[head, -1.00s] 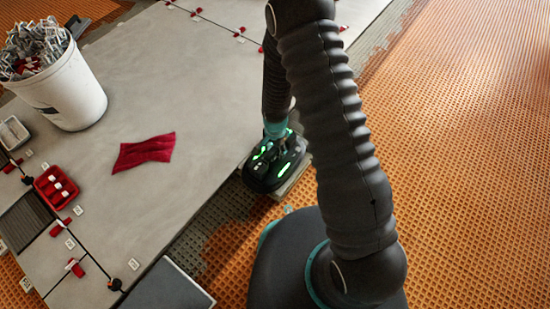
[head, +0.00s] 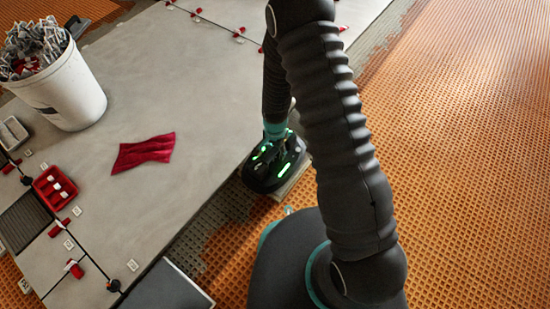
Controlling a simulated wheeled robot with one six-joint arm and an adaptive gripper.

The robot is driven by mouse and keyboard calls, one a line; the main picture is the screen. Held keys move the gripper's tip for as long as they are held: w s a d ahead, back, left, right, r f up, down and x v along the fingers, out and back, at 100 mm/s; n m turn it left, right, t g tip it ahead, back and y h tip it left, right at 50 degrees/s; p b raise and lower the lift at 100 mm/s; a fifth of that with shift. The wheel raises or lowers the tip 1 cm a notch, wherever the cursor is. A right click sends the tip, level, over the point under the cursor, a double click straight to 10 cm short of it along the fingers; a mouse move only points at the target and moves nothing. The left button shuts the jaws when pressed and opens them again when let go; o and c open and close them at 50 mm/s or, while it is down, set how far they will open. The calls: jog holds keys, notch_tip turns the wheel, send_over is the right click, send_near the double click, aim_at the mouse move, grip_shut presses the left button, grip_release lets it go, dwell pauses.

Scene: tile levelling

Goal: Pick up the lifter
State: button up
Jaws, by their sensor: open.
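The gripper is open.
A white bucket (head: 68,98) of grey clips stands on the large grey tiles (head: 185,105). A red cloth (head: 145,153) lies nearby. A red tray (head: 55,188) and red wedges are at the left. Orange waffled matting (head: 460,160) is open at the right.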

grip_shut()
jog(key=shift+r, duration=0.2)
jog(key=shift+r+p, duration=0.4)
jog(key=shift+r, duration=0.1)
jog(key=r, duration=0.3)
jog(key=shift+d+r+p, duration=0.2)
jog(key=shift+r+p, duration=0.1)
jog(key=s+d+r+p, duration=0.1)
jog(key=d+r, duration=0.2)
jog(key=d, duration=0.2)
jog(key=s+d+r, duration=0.2)
jog(key=d+r, duration=0.2)
jog(key=d, duration=0.2)
notch_tip(320, 180, up, 7)
jog(key=p, duration=0.4)
jog(key=shift+w+f+p, duration=0.15)
jog(key=shift+w+p, duration=0.05)
jog(key=shift+p, duration=0.15)
